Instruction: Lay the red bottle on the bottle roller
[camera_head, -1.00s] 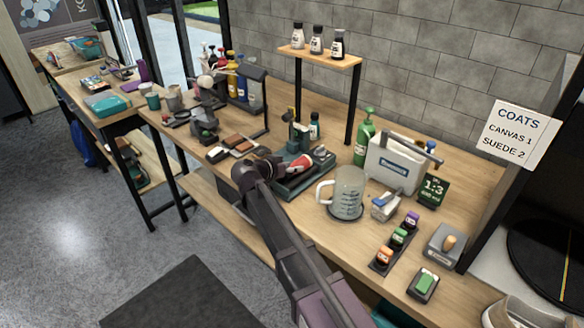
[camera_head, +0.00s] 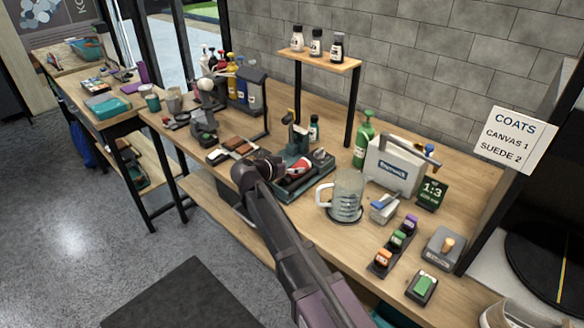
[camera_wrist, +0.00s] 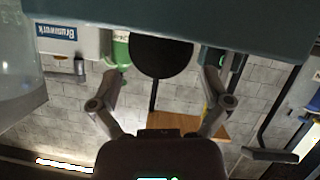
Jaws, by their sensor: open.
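The red bottle (camera_head: 300,169) lies on its side on the bottle roller, a dark green-grey device (camera_head: 314,182) at the middle of the bench. My gripper (camera_head: 273,169) is at the near left end of the bottle, low over the bench. In the wrist view my gripper (camera_wrist: 160,103) has its two fingers spread wide. A dark round shape (camera_wrist: 160,56) shows beyond the fingertips, with a teal slab above it; I cannot tell whether it is the bottle's end. No red shows between the fingers in that view.
A clear measuring jug (camera_head: 347,195) stands right of the roller. Behind it are a green bottle (camera_head: 364,145) and a pale box (camera_head: 392,170). Brushes (camera_head: 239,147) lie left of the roller. A shelf (camera_head: 319,58) with small bottles stands behind.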

